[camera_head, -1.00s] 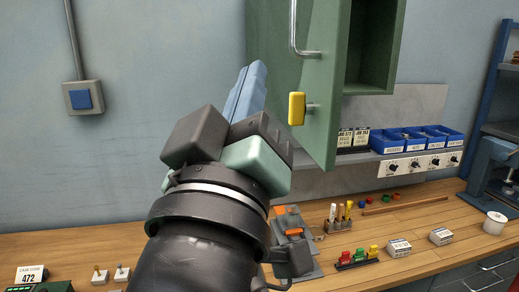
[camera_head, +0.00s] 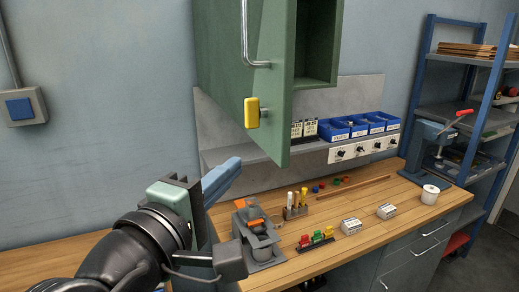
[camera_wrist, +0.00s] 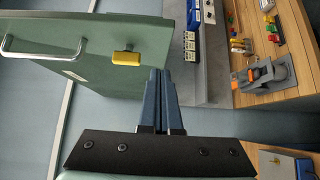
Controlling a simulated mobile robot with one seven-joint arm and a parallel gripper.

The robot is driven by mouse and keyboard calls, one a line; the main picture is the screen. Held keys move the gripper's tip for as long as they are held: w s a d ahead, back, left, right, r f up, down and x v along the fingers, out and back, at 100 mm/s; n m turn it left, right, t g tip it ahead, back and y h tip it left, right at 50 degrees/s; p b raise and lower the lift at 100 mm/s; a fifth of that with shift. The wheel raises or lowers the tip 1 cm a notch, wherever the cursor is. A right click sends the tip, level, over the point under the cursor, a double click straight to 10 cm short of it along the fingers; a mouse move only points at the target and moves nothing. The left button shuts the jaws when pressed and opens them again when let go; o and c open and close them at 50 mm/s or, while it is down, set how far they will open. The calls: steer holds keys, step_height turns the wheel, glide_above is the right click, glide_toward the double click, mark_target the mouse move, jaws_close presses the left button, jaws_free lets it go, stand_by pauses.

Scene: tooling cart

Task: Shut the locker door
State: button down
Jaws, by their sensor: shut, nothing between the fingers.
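The green locker (camera_head: 316,40) hangs on the wall above the workbench. Its green door (camera_head: 276,80) stands open, swung out towards me, with a metal bar handle (camera_head: 246,40) and a yellow knob (camera_head: 251,111) on its face. In the wrist view the door (camera_wrist: 100,45) fills the upper left, with the yellow knob (camera_wrist: 127,58) near its edge. My gripper (camera_head: 228,168) is shut and empty, its blue fingers together. It is below and left of the door in the head view, apart from it. In the wrist view my fingertips (camera_wrist: 161,75) point close past the door's edge.
The wooden workbench (camera_head: 340,215) carries a grey clamp fixture (camera_head: 258,240), small coloured parts, white boxes (camera_head: 351,226) and a white roll (camera_head: 430,194). Blue bins (camera_head: 362,124) stand on the shelf under the locker. A blue rack (camera_head: 424,70) stands at right.

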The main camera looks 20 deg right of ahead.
mark_target(272, 151)
steer(key=shift+w+d+p, duration=0.25)
steer(key=shift+d+p, duration=0.1)
steer(key=shift+d, duration=0.55)
steer(key=shift+w+d+p, duration=0.2)
steer(key=shift+d+p, duration=0.2)
steer(key=shift+d, duration=0.5)
steer(key=shift+w+d+p, duration=0.25)
steer(key=shift+d+p, duration=0.1)
steer(key=shift+d, duration=0.55)
steer(key=shift+d, duration=0.1)
